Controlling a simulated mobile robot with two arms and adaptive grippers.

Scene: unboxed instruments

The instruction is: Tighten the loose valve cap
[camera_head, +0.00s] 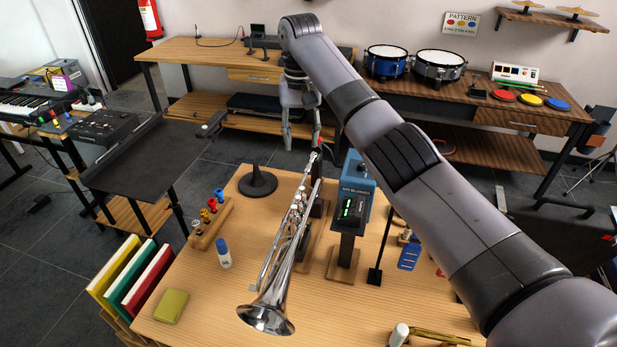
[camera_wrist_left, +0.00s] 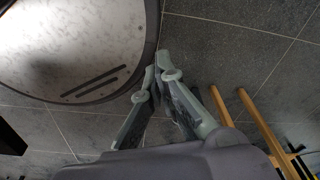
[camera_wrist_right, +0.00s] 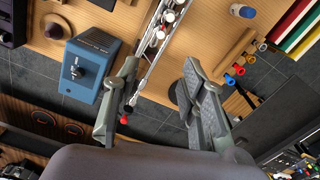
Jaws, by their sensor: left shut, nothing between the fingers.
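A silver trumpet (camera_head: 276,272) rests on a stand on the wooden table, bell toward the front. Its valve section (camera_head: 298,200) is toward the far end; the valves also show in the right wrist view (camera_wrist_right: 160,34), with white and red tops. I cannot tell which cap is loose. My right gripper (camera_head: 302,140) is beyond the far table edge, near the trumpet's narrow end. In the right wrist view it is open (camera_wrist_right: 160,70), with the narrow tube passing between its fingers in the picture, apparently ungripped. My left gripper (camera_wrist_left: 160,62) is shut and empty.
A blue device (camera_head: 358,185) with a green display stands right of the trumpet. A black cone stand (camera_head: 257,181), a rack of coloured pieces (camera_head: 211,221), a white-blue bottle (camera_head: 223,252) and a green-yellow block (camera_head: 172,306) are left. Beside my left gripper is a round pale surface (camera_wrist_left: 75,40).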

